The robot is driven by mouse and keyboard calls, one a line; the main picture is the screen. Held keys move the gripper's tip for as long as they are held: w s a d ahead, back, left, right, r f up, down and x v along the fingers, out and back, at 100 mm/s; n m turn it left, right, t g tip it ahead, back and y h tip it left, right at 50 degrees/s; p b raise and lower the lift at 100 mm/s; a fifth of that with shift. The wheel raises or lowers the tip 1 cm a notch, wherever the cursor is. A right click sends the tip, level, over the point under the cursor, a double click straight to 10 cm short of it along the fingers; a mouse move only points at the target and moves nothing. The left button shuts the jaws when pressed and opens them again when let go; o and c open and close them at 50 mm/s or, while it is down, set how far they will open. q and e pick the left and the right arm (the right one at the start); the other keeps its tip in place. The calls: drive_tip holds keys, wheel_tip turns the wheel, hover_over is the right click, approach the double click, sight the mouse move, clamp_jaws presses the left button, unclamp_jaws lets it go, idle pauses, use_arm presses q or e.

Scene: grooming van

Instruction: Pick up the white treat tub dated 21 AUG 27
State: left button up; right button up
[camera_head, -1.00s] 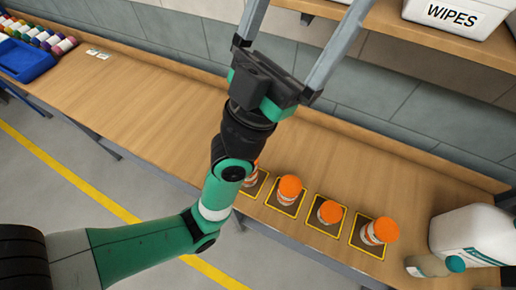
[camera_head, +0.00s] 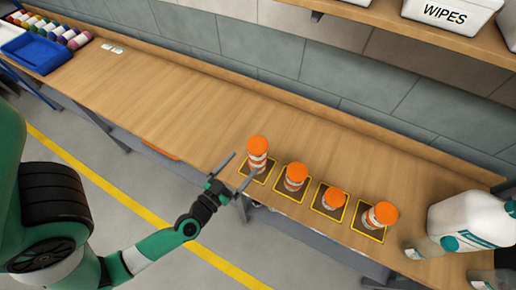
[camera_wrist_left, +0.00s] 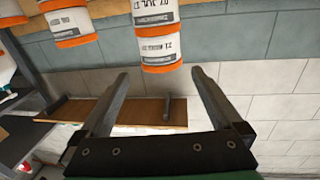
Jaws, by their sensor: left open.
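Several white treat tubs with orange lids stand in a row on the bench, on dark yellow-edged squares. The leftmost tub (camera_head: 258,162) looks like two stacked, with an orange band between two white labels. My left gripper (camera_head: 245,164) is open and empty, its fingers pointing toward that leftmost stack from the front-left. In the left wrist view, the stack (camera_wrist_left: 158,48) appears inverted at top centre, ahead of the open fingers. Another tub (camera_wrist_left: 70,22) is to its left. Printed dates show upside down; I cannot read them surely. My right gripper is not in view.
A white jug (camera_head: 470,215) and a small clear bottle (camera_head: 428,247) stand right of the tubs. A shelf with a wipes box (camera_head: 452,14) is above. A blue tray (camera_head: 35,55) and coloured bottles are far left. The bench's (camera_head: 190,110) middle is clear.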

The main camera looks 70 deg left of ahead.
sight(258, 146)
use_arm(q)
drive_tip(key=x, duration=0.4)
drive_tip(key=shift+w, duration=0.1)
drive_tip(key=shift+x, duration=2.7)
drive_tip(key=c, duration=1.2)
drive_tip(key=shift+o, duration=0.2)
drive_tip(key=shift+r, duration=0.1)
